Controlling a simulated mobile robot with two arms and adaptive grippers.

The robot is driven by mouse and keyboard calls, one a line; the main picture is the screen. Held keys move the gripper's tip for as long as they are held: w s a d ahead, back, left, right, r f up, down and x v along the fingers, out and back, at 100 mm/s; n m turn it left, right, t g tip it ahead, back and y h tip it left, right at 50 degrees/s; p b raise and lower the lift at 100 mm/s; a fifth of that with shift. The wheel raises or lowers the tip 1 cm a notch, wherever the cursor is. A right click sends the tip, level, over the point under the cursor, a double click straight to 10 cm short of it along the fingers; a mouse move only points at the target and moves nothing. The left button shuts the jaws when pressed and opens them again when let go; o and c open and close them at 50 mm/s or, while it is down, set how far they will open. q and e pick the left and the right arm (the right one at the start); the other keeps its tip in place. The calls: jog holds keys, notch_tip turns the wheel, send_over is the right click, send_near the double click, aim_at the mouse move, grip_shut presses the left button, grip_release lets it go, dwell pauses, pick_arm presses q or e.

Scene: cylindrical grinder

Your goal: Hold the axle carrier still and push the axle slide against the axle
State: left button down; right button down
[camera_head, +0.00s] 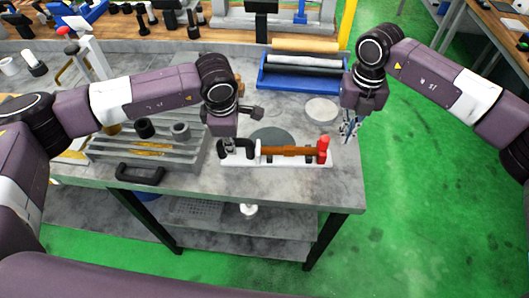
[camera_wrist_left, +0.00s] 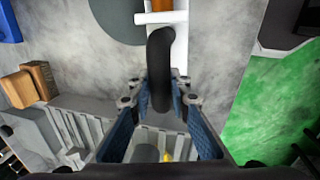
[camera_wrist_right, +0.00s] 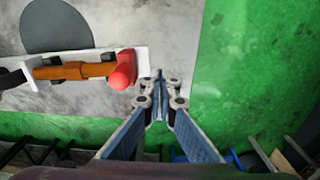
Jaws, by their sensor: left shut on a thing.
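The axle carrier (camera_head: 290,161) is a long white base on the near part of the grey table. The brown-orange axle (camera_head: 288,150) lies along it. A red rounded piece, seemingly the axle slide (camera_head: 323,148), stands at its right end; it also shows in the right wrist view (camera_wrist_right: 123,70). A curved black handle (camera_wrist_left: 161,65) rises at the carrier's left end. My left gripper (camera_wrist_left: 155,98) is shut on this handle. My right gripper (camera_head: 348,131) is shut and empty, to the right of the red piece and apart from it. It also shows in the right wrist view (camera_wrist_right: 159,88).
A dark grey disc (camera_head: 270,136) lies behind the carrier, and a light disc (camera_head: 322,110) further back. A blue rack (camera_head: 303,82) with rollers stands at the back. A grey slotted tray (camera_head: 185,160) is at the left. The table's right edge is near my right gripper.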

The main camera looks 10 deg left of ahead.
jog(key=shift+r, duration=2.95)
pick_arm(q)
jog(key=c, duration=1.7)
grip_release()
jog(key=r, duration=0.4)
jog(key=s+r, duration=0.1)
jog(key=r, duration=0.3)
jog(key=s+r, duration=0.1)
jog(key=r, duration=0.2)
jog(key=shift+s+d+r, duration=0.1)
jog(key=shift+d+r, duration=0.05)
jog(key=shift+r, duration=0.25)
